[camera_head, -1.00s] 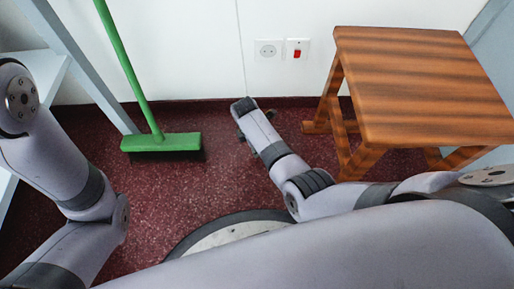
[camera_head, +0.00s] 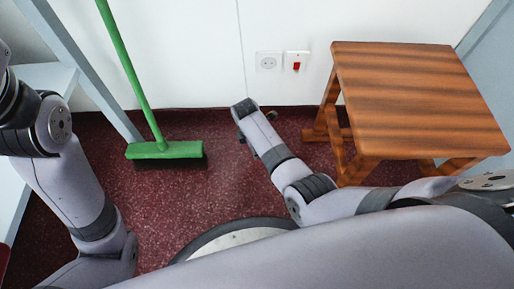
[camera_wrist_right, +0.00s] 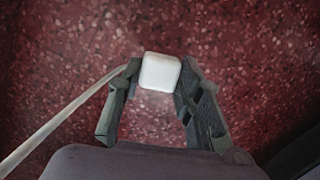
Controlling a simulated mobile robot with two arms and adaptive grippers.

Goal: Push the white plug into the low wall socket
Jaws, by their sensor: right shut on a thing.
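The white plug (camera_wrist_right: 160,72) is held between the fingertips of my right gripper (camera_wrist_right: 158,80) in the right wrist view, with its pale cord (camera_wrist_right: 62,117) running off to the lower left. The gripper is shut on it, above the red floor. In the head view my right forearm hides the plug and most of that gripper. The low wall socket (camera_head: 269,62) is a white round-recessed outlet on the wall, beyond the end of my right arm and apart from it. My left arm shows at the left, but its gripper is out of view.
A red-rocker switch (camera_head: 296,63) sits right beside the socket. A wooden stool (camera_head: 415,95) stands to the right of my right arm. A green broom (camera_head: 165,150) leans at the left, near a pale shelf frame (camera_head: 80,70). Speckled floor lies clear between broom and arm.

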